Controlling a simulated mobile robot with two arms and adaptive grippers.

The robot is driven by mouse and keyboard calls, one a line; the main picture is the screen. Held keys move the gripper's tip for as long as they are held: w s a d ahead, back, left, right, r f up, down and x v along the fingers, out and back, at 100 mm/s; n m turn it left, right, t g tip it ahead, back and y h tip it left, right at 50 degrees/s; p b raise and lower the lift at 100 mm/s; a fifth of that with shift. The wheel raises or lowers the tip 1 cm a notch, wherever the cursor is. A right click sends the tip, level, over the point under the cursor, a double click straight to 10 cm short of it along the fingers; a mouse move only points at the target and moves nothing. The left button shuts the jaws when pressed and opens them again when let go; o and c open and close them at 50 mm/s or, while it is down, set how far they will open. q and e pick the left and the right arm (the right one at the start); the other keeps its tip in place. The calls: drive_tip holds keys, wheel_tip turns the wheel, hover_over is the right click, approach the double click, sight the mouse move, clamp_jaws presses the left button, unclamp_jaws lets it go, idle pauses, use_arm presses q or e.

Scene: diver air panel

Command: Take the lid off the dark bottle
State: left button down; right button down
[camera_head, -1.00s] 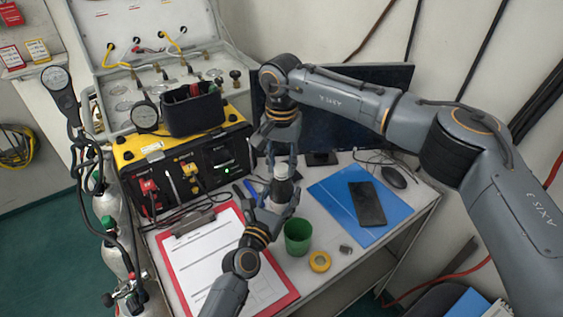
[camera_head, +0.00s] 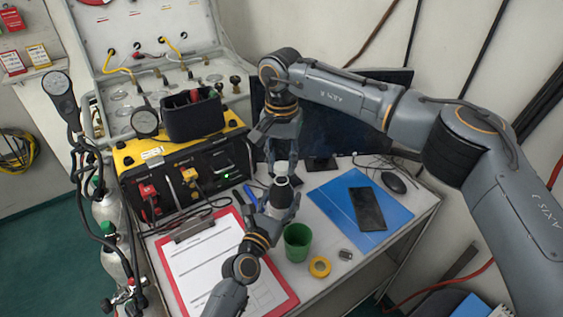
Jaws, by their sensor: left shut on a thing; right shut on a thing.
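The dark bottle (camera_head: 281,194) stands upright over the desk behind the green cup. My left gripper (camera_head: 280,205), the lower one, is shut around its body and hides part of it. The bottle's pale top ring with a dark centre faces up. My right gripper (camera_head: 282,162) points down from above and is shut on the small pale lid (camera_head: 282,169). The lid is just above the bottle's mouth and looks apart from it, with a small gap.
A green cup (camera_head: 298,243) and a yellow tape roll (camera_head: 320,266) are close to the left gripper. A red clipboard (camera_head: 284,303), blue folder (camera_head: 324,198) with a phone (camera_head: 367,209), monitor (camera_head: 335,120) and yellow-black air panel (camera_head: 128,158) surround the spot.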

sight(282, 166)
drive_tip(key=shift+r, duration=2)
use_arm(q)
drive_tip(key=shift+c, duration=1.6)
unclamp_jaws()
